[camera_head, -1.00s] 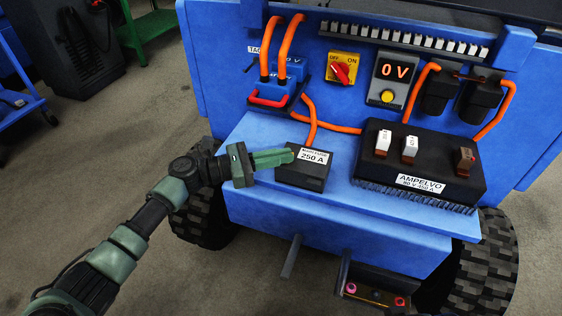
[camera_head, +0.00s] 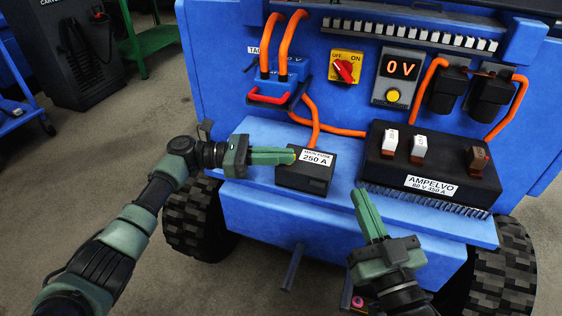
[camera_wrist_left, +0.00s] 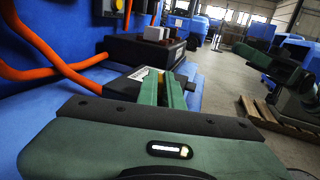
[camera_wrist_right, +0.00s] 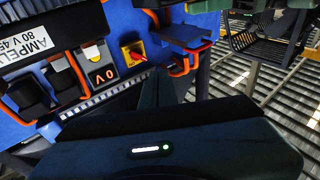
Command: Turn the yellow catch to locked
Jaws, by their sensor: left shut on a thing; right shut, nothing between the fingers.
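The black main fuse box (camera_head: 305,171) with its "250 A" label stands on the blue ledge. A small yellow part, apparently the catch (camera_wrist_left: 180,66), shows at its top in the left wrist view. My left gripper (camera_head: 293,157) reaches in from the left, its fingers shut with their tips at the box's upper left edge. They close on the catch, which they mostly hide; its lock position cannot be read. My right gripper (camera_head: 358,192) is shut and empty, pointing up in front of the ledge, apart from the box.
The black Ampelvo controller (camera_head: 430,165) with upright terminals stands right of the fuse box. Orange cables (camera_head: 313,112) run behind it. A red-handled blue connector (camera_head: 270,97), red rotary switch (camera_head: 344,70) and 0 V display (camera_head: 401,70) are on the upright panel.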

